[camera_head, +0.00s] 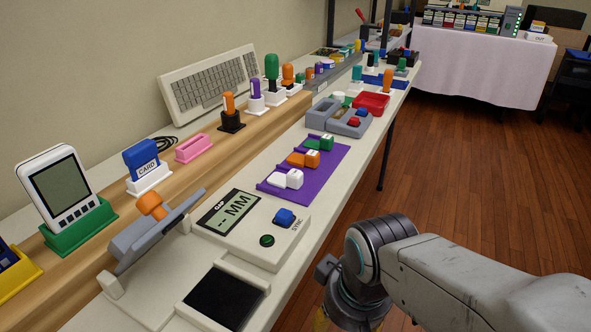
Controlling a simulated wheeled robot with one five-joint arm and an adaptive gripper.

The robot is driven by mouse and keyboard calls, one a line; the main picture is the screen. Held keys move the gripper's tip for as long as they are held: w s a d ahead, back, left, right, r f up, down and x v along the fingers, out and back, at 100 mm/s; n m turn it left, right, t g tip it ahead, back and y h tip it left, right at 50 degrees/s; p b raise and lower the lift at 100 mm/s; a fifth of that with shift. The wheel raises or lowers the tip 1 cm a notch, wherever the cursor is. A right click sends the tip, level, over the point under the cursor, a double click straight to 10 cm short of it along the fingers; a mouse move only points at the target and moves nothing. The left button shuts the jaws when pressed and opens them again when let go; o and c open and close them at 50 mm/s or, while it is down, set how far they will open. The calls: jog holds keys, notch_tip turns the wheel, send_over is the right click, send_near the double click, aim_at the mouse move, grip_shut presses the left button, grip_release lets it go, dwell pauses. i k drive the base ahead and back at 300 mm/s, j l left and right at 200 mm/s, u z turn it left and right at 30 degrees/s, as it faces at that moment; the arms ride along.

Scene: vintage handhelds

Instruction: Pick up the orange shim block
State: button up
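The orange shim block (311,160) sits on a purple mat (322,178) on the long light bench, in the middle of the view. It has a pale mark on top, and a lower orange piece adjoins it on the left. A white block (294,180) is nearer me on the mat and a green block (327,143) is farther along it. My arm comes in from the lower right and bends down beside the bench's front edge, well short of the mat. My gripper's fingertips are not seen.
A white gauge box (245,240) with a blue SYNC button is nearer than the mat. Grey trays (348,125) and a red tray (371,104) are beyond it. A wooden shelf with stamps runs behind. The wooden floor (480,180) at right is clear.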

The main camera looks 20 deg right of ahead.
aim_at(312, 160)
jog(key=i+l+u, duration=0.25)
jog(key=l+u, duration=0.25)
jog(key=l, duration=0.2)
jog(key=i+l+u, duration=0.1)
jog(key=l+u, duration=0.15)
jog(key=l, duration=0.15)
jog(key=i+l+u, duration=0.1)
jog(key=l+u, duration=0.15)
jog(key=l, duration=0.15)
